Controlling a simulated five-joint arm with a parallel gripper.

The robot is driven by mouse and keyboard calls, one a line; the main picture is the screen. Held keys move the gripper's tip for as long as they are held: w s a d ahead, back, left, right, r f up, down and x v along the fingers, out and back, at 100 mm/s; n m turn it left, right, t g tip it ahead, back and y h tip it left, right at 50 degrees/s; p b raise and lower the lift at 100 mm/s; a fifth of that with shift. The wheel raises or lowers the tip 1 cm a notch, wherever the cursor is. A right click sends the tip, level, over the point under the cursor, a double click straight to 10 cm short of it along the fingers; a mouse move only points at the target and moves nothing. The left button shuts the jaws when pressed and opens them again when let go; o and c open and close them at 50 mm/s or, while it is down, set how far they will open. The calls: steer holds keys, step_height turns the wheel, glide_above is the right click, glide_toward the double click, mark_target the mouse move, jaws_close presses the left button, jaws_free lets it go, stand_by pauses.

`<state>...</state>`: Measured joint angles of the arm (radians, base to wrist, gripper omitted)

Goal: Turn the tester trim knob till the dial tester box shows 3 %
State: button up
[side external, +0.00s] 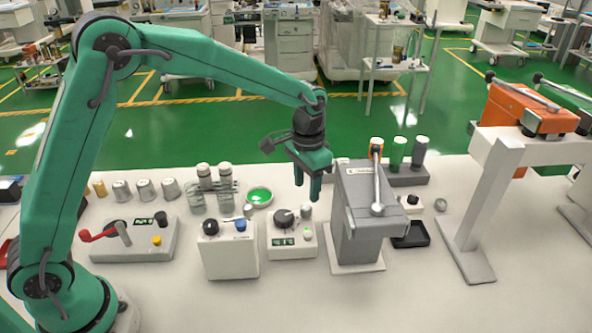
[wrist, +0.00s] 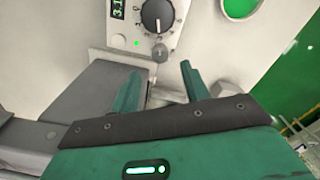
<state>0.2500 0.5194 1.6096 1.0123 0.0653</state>
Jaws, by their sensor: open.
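The dial tester box (side external: 291,251) is a small white box on the bench, with a green-lit display (side external: 284,241). A black round knob with tick marks (wrist: 157,15) shows on its face in the wrist view, and also in the side view (side external: 284,217). A small grey knob (wrist: 160,53) sits below it, near a green light. No label tells which is the trim knob. The display (wrist: 118,8) seems to read 3.1, partly cut off. My gripper (side external: 307,190) is open and empty above and behind the box; its fingers (wrist: 160,78) point toward the grey knob.
A grey machine with a lever (side external: 368,205) stands close right of the tester box. A white box with black and blue knobs (side external: 230,250) is close left. A green dish (side external: 259,196) and bottles are behind. The front bench strip is clear.

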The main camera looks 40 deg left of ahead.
mark_target(306, 207)
steer(key=shift+f, duration=2.9)
steer(key=c, duration=1)
